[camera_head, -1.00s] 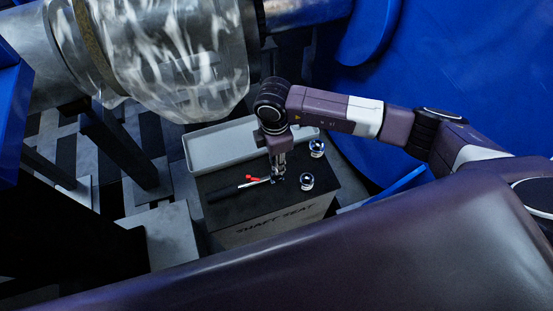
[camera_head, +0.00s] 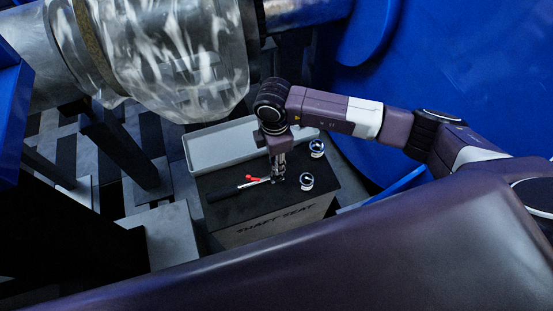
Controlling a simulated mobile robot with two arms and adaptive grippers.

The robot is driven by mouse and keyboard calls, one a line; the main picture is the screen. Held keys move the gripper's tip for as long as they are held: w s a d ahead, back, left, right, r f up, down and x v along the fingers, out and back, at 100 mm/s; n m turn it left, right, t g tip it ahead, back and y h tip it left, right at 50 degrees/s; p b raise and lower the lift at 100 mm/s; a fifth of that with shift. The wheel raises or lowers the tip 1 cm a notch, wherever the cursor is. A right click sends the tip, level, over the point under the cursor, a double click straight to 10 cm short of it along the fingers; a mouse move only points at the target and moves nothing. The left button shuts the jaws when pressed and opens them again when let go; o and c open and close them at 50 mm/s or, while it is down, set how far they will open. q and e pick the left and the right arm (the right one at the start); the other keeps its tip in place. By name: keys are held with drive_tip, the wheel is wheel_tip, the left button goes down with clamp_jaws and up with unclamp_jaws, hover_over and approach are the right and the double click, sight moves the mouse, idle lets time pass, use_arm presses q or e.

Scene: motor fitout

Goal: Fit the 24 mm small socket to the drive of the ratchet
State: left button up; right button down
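The ratchet (camera_head: 228,191) lies on the dark top of a box, with a black handle, a red part and its head towards the right. My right gripper (camera_head: 278,180) points down at the ratchet's head, and its fingers are too small to tell whether they are shut on it. Two chrome sockets stand on the box top to the right of the gripper: a nearer one (camera_head: 306,181) and a farther one (camera_head: 317,148). Their size marks cannot be read. My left gripper is not in view.
The box (camera_head: 280,224), lettered "SHAFT SEAT", carries a grey empty tray (camera_head: 220,148) at its back. A large shiny metal shaft (camera_head: 180,60) hangs over the back left. Blue panels (camera_head: 460,60) stand at the right. The box top's front left is clear.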

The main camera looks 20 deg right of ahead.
drive_tip(key=shift+f+b, duration=1)
drive_tip(key=shift+f, duration=0.45)
idle(0.3)
drive_tip(key=c, duration=1.5)
unclamp_jaws()
drive_tip(key=shift+o, duration=0.2)
wheel_tip(320, 180, up, 12)
drive_tip(key=shift+a+r, duration=0.1)
drive_tip(key=shift+a, duration=0.05)
